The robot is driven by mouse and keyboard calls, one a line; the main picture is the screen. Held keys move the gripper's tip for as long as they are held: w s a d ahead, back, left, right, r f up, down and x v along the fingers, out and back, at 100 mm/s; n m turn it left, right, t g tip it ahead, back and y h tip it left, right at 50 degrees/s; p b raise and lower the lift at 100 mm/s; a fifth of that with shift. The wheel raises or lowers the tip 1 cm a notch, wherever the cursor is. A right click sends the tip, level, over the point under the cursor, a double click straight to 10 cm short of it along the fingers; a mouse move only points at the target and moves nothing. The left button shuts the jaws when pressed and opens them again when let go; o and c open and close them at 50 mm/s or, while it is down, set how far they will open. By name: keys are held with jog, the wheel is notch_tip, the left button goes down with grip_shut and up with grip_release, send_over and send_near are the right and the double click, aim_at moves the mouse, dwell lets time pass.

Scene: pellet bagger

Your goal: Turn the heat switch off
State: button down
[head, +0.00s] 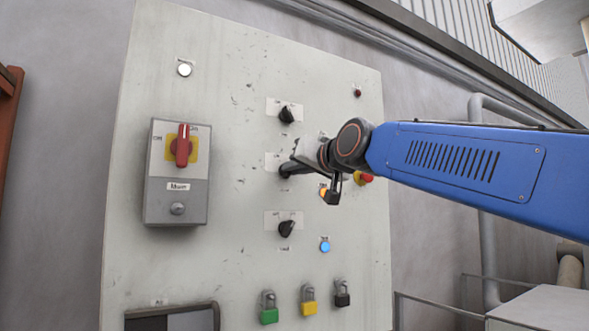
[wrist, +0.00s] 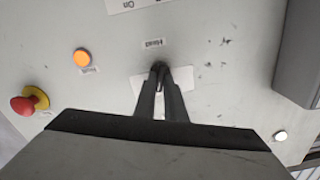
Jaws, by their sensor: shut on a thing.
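A grey control panel (head: 235,90) carries three black rotary switches in a column: an upper one (head: 287,114), a middle one and a lower one (head: 286,228). My gripper (head: 291,168) is at the middle switch, with its fingers shut around the knob. In the wrist view my gripper (wrist: 159,80) has its two dark fingers nearly together over the switch's white plate (wrist: 145,83). The fingers hide most of the knob, so I cannot tell its angle. The small label (wrist: 153,43) beside it is too blurred to read surely.
A main switch box (head: 178,190) with a red handle is on the left. An orange lamp (wrist: 82,58) and a red emergency button (wrist: 25,104) are near my gripper. A blue lamp (head: 324,246) is lower right. Padlocks (head: 309,308) hang along the bottom.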

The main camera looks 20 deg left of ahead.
jog(key=shift+s+n, duration=0.1)
jog(key=shift+n, duration=4.8)
jog(key=c, duration=1.8)
grip_release()
jog(key=v, duration=1.7)
jog(key=shift+s+d, duration=0.1)
jog(key=shift+s, duration=0.1)
